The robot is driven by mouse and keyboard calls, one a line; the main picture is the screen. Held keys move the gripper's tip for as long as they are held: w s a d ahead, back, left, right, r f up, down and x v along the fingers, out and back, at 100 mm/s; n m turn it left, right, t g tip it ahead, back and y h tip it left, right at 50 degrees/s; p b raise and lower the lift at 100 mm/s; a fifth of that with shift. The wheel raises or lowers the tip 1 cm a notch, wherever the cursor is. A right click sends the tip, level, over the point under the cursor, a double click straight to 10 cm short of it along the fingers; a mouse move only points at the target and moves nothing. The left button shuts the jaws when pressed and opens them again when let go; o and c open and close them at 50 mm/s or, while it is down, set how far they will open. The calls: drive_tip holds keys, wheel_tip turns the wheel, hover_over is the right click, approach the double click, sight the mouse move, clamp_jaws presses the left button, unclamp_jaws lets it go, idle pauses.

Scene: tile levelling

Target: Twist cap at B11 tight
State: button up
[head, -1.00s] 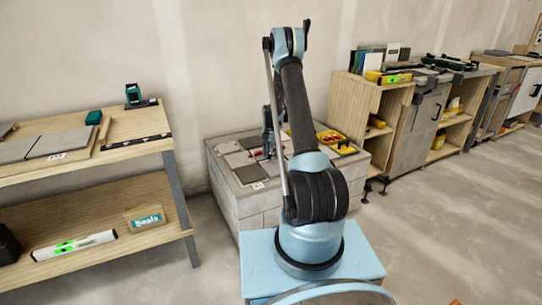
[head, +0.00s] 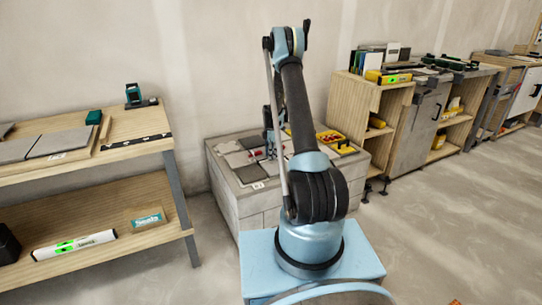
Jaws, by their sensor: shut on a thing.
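The tiled block (head: 240,200) stands against the wall behind my arm, with grey and white tiles on top. Small red caps (head: 257,154) show among the tiles, too small to tell apart or to read as B11. My gripper (head: 270,153) points down at the tile surface, partly hidden behind my arm. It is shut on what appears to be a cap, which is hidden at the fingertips. I cannot tell how tight that cap is.
A wooden bench (head: 115,160) with tiles and tools stands at left. Wooden shelving (head: 360,110) stands at right. The floor between the block and the bench is clear.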

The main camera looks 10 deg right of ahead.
drive_tip(key=m, duration=0.5)
drive_tip(key=shift+w+m, duration=0.2)
drive_tip(key=shift+m, duration=0.1)
drive_tip(key=m, duration=0.4)
drive_tip(key=shift+m, duration=0.3)
drive_tip(key=m, duration=0.5)
drive_tip(key=shift+d, duration=0.1)
drive_tip(key=m, duration=1)
drive_tip(key=shift+s, duration=0.1)
drive_tip(key=m, duration=1.5)
drive_tip(key=shift+m, duration=0.3)
